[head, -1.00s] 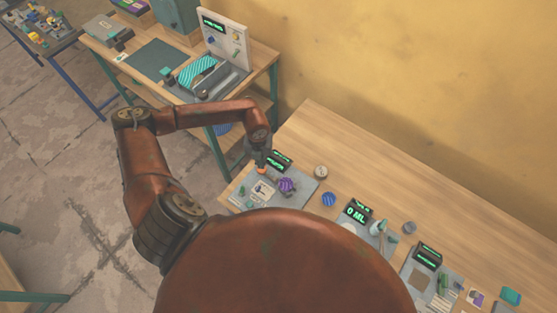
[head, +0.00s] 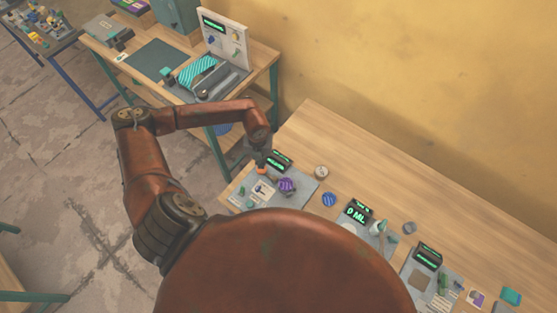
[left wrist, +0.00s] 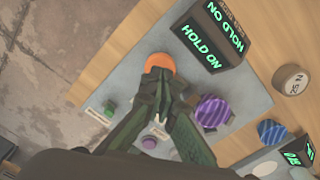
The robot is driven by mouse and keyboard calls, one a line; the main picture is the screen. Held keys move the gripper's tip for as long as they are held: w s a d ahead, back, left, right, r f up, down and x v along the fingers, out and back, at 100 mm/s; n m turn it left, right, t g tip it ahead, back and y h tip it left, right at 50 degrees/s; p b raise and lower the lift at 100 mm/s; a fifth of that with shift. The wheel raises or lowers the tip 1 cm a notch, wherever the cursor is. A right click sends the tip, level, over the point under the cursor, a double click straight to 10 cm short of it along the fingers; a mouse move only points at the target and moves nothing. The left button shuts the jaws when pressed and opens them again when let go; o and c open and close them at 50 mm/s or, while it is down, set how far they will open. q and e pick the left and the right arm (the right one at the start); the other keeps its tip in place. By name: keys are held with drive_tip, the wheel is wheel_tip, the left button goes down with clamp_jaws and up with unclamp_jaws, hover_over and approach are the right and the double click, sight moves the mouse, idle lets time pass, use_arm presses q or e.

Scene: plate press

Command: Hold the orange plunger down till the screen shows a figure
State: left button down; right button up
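The orange plunger (left wrist: 160,62) shows as a round orange top in the left wrist view, partly covered by my fingertips. My left gripper (left wrist: 158,76) has its fingertips together, on or just above the plunger's top; whether it is pressed down is hard to tell. In the head view the left gripper (head: 261,164) is over the grey plate at the table's near left end, with a bit of orange below it. The screen (left wrist: 213,42) beside the plunger reads "HOLD ON" in green, with no figure. My right gripper is not in view.
A purple striped knob (left wrist: 213,111) is close to the right of my fingers.

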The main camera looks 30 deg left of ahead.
use_arm(q)
drive_tip(key=shift+f, duration=0.15)
drive_tip(key=shift+f+b, duration=0.55)
drive_tip(key=shift+f, duration=0.3)
